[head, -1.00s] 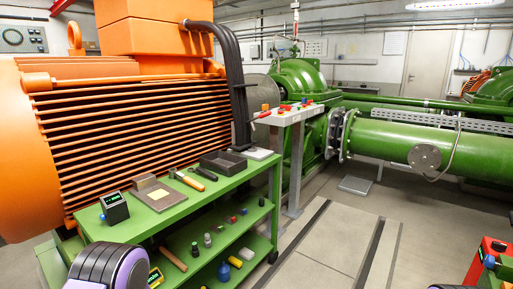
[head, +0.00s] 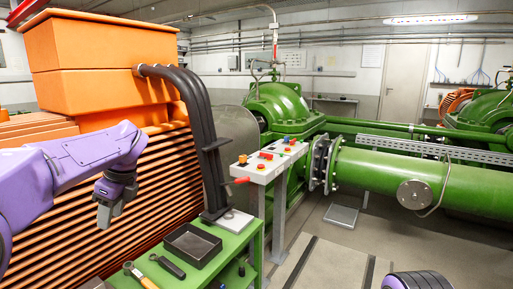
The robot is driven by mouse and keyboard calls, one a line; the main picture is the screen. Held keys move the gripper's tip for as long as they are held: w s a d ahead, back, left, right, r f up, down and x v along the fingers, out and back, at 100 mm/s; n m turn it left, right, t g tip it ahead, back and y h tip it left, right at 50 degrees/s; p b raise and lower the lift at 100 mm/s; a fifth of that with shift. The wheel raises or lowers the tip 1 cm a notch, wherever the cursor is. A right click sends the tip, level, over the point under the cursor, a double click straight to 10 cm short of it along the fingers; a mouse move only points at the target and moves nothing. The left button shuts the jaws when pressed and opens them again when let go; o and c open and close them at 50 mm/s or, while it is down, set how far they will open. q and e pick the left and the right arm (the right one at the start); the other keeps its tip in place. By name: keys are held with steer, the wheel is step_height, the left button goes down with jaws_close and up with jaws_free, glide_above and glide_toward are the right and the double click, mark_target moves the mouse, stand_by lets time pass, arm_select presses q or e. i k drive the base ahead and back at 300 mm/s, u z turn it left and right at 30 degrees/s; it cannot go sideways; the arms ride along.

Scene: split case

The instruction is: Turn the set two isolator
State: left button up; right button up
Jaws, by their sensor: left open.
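A pale control desk (head: 272,170) stands on grey posts near the middle, with red, orange and blue controls on its top. A red lever handle (head: 241,181) sticks out at its near left end. A red control (head: 261,167) and a blue one (head: 287,138) sit on the top. The labels are too small to read, so I cannot tell which control is the set two isolator. My left gripper (head: 104,214) is open and empty, pointing down in front of the orange motor, well left of the desk. My right gripper is out of view.
A green cart (head: 232,245) stands before the desk, bearing a black tray (head: 192,244) and hand tools (head: 167,266). The orange motor (head: 90,85) with thick black cables (head: 205,130) fills the left. A green pipe (head: 375,175) runs right.

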mark_target(268, 156)
steer(key=z, duration=0.3)
steer(key=i, duration=1.75)
steer(key=z, duration=0.55)
steer(key=i, duration=0.35)
steer(key=z, duration=0.1)
